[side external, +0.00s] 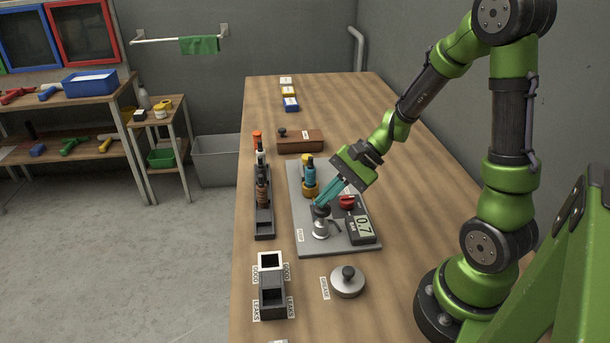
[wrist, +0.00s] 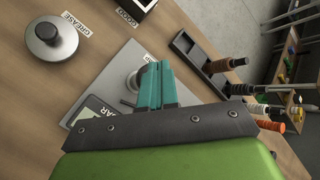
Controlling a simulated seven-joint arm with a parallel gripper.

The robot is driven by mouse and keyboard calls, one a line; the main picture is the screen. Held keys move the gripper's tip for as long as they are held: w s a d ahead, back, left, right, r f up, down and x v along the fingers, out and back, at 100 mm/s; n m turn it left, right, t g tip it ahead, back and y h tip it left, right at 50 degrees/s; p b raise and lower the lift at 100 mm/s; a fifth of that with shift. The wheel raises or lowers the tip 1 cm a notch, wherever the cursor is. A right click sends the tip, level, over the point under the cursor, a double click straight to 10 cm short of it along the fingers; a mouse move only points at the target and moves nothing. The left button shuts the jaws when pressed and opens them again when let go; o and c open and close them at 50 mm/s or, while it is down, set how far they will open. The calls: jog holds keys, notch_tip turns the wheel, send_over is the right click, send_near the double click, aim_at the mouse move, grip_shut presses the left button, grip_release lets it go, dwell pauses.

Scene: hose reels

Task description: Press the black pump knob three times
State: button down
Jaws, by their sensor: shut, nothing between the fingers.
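The silver pump (side external: 321,229) stands on the grey plate (side external: 305,238) on the bench, with its black knob (side external: 319,211) on top. My gripper (side external: 322,203) is shut and empty, its teal fingertips pointing down right at the knob. They look to be touching it or just above it; I cannot tell which. In the wrist view my shut fingers (wrist: 158,68) cover most of the pump, and only part of its silver body (wrist: 132,80) shows beside them. The knob is hidden there. A gauge (side external: 361,228) on the plate reads 0.7.
A red knob (side external: 346,201) and a blue and yellow fitting (side external: 310,174) are on the plate near my fingers. A black rack (side external: 264,220) of bottle-like parts stands left. The leaks and good bins (side external: 272,296) and a grease tin (side external: 347,284) are in front.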

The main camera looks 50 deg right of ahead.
aim_at(327, 206)
jog(key=shift+r, duration=0.6)
jog(key=shift+r, duration=2.5)
dwell(0.6)
notch_tip(327, 206, up, 4)
jog(key=shift+f, duration=0.1)
jog(key=shift+f, duration=4.4)
jog(key=shift+f, duration=0.15)
